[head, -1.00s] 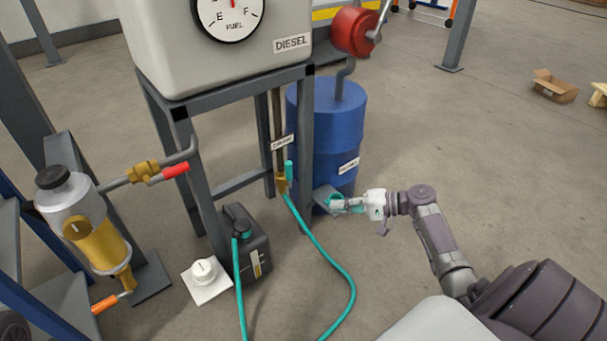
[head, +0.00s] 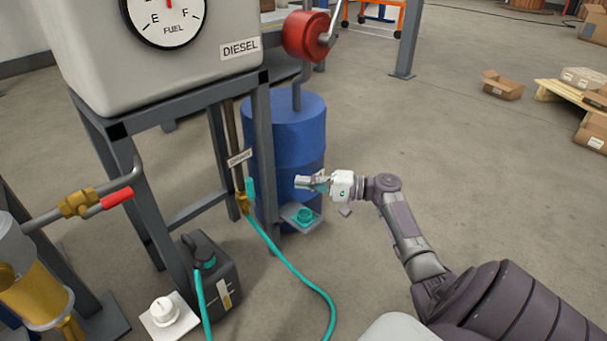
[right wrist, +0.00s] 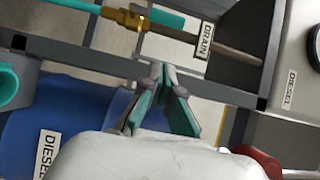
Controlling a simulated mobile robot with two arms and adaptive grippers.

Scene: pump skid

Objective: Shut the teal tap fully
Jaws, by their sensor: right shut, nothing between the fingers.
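The teal tap handle (head: 251,188) stands upright on a brass valve (head: 242,203), roughly in line with the drain pipe under the diesel tank. In the right wrist view the handle (right wrist: 165,18) also lies along the pipe, at the top of the picture. My right gripper (head: 300,182) is to the right of the tap in the head view, in front of the blue drum. Its fingers are shut and empty, and apart from the handle. In the right wrist view the fingertips (right wrist: 163,70) point towards the pipe. My left gripper is out of view.
A grey tank frame leg (head: 264,150) stands just right of the tap. A teal round fitting (head: 303,215) sits on a grey plate below my right gripper. A teal hose (head: 300,277) runs from the valve across the floor. A dark can (head: 212,275) stands lower left.

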